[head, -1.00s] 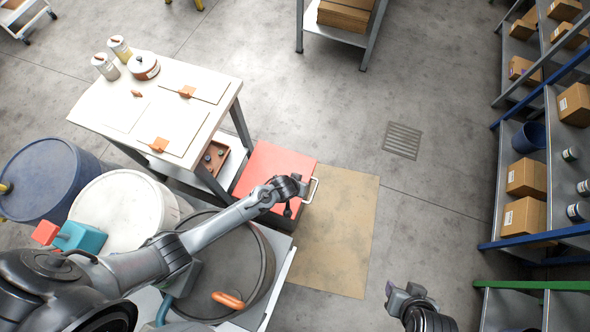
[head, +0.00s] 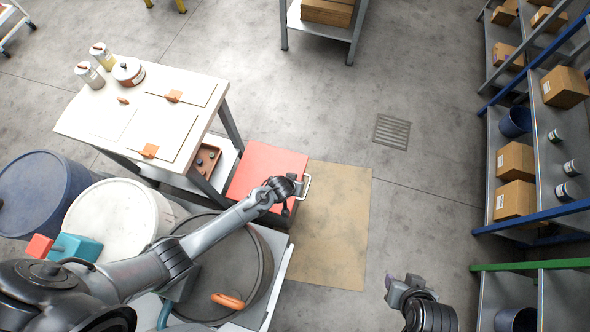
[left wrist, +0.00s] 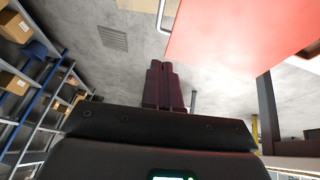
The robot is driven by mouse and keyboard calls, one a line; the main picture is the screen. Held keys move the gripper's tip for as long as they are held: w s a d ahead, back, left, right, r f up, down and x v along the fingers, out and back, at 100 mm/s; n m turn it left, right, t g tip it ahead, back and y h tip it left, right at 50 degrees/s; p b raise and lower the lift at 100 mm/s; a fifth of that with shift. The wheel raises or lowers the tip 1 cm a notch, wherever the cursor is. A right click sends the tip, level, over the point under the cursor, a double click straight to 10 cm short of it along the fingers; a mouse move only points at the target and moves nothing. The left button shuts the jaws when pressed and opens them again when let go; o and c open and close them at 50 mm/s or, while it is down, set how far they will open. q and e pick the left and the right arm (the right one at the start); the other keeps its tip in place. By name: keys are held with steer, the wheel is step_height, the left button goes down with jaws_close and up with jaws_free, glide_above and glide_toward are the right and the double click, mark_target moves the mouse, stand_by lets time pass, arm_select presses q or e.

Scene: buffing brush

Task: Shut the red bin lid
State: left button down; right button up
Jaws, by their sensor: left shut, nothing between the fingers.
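The red bin (head: 256,163) stands beside the white-topped workbench, its red lid facing up and a pale bar handle (head: 306,188) on its right side. I cannot tell from above whether the lid is fully down. My left gripper (head: 287,207) is at the bin's near right corner, its arm covering part of the near edge. In the left wrist view its dark fingers (left wrist: 164,84) are together and empty. A red panel (left wrist: 225,35) with the handle (left wrist: 161,16) is beyond them, apart from them in that picture. My right gripper (head: 398,287) hangs over bare floor, its fingers unclear.
The workbench (head: 105,128) holds cans and flat panels. A dark round drum (head: 255,262), a white drum (head: 112,218) and a blue drum (head: 38,190) crowd the near left. Shelving (head: 548,165) with boxes lines the right. The floor between is clear, with a tan mat (head: 335,235).

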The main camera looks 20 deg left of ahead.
arm_select(q)
steer(key=s+d+r+p, duration=0.2)
steer(key=s+d+r, duration=0.2)
steer(key=d+r, duration=0.45)
steer(key=s+a+r+m+g, duration=0.1)
steer(key=s+a+r+m, duration=0.1)
steer(key=s+a+r, duration=0.7)
steer(key=s+a+r+m+g, duration=0.1)
steer(key=s+a+r+m, duration=0.1)
steer(key=s+a+r, duration=0.6)
step_height(320, 180, up, 18)
steer(key=d+p, duration=0.2)
steer(key=p, duration=1.2)
steer(key=shift+w+y+p, duration=0.3)
steer(key=shift+w+p, duration=0.05)
steer(key=shift+w, duration=0.05)
steer(key=shift+d+r, duration=0.1)
